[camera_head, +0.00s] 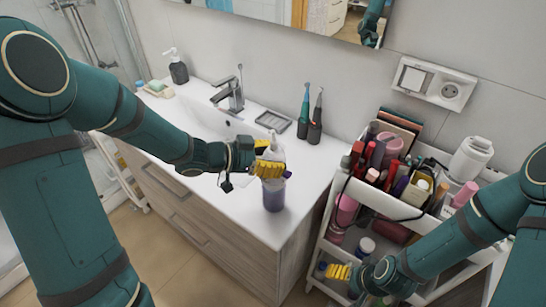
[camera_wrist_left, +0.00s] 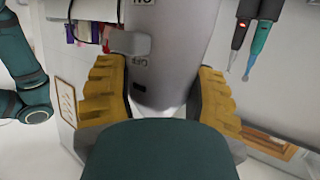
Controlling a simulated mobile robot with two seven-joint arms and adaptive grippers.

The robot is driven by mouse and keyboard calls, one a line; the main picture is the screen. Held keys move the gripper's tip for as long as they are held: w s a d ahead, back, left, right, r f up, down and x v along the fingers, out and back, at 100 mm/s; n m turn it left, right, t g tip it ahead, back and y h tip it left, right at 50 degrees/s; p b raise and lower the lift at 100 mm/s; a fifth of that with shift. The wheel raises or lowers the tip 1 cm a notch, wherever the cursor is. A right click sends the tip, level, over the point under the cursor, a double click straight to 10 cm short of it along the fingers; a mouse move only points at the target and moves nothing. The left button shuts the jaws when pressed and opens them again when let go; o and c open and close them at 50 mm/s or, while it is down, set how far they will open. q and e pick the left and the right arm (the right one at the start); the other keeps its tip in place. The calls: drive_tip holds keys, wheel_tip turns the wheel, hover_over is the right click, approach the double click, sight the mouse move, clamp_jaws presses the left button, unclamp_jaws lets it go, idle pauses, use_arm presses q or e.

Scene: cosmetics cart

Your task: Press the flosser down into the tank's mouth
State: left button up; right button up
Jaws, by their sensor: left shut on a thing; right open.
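My left gripper (camera_head: 268,159) is shut on the flosser (camera_head: 275,148), a pale upright body. In the left wrist view the flosser (camera_wrist_left: 172,50) is a grey shape with dark lettering, between the yellow finger pads. The tank (camera_head: 274,196) is a translucent purple cup on the white counter near its front right corner, directly below the flosser. The gripper hides the tank's mouth, so I cannot tell whether the two are joined. My right gripper (camera_head: 339,272) is open, low beside the cart, away from both.
The cart (camera_head: 333,232) at the right carries many cosmetics. Two electric toothbrushes (camera_head: 315,124) stand by the wall, beside a soap dish (camera_head: 272,121). The faucet (camera_head: 229,96) and a dark soap bottle (camera_head: 178,71) are farther left. The counter around the tank is clear.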

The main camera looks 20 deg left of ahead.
use_arm(q)
drive_tip(key=shift+f+b, duration=0.7)
drive_tip(key=shift+f, duration=0.4)
drive_tip(key=o, duration=1.3)
drive_tip(key=shift+a, duration=0.1)
drive_tip(key=v, duration=1.2)
